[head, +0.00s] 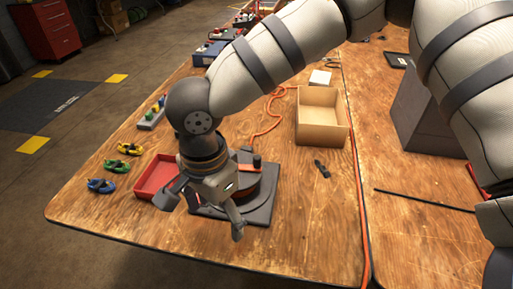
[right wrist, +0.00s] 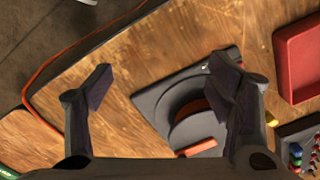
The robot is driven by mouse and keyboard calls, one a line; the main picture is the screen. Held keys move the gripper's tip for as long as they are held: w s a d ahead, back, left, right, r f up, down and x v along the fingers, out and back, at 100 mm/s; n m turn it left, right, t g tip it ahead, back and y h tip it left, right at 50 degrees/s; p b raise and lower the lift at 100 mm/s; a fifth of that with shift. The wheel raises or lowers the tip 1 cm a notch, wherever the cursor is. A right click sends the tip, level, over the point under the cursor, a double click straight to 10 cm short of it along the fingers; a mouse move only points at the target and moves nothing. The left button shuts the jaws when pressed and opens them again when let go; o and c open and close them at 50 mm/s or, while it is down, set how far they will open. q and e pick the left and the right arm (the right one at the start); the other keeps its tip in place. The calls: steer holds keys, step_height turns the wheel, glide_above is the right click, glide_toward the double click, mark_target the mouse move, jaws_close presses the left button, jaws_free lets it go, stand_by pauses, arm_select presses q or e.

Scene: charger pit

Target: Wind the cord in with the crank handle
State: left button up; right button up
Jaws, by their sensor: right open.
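A cord reel with a dark square base (head: 262,214) and a round dark drum (head: 262,188) sits near the table's front edge. An upright black knob (head: 257,160), apparently the crank handle, stands at its far side. Orange cord (head: 262,133) runs from behind the reel across the table. My right gripper (head: 202,216) is open over the reel's left front part, hiding some of it. In the right wrist view the reel base (right wrist: 150,103) lies beyond the open fingers (right wrist: 163,85), nearer the right finger, which covers part of it. I see nothing held. My left gripper is out of view.
A red tray (head: 157,173) sits left of the reel, with several small coloured clamp-like items (head: 124,166) beside it.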

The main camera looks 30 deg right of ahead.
step_height(320, 180, up, 8)
stand_by(0.8)
stand_by(0.3)
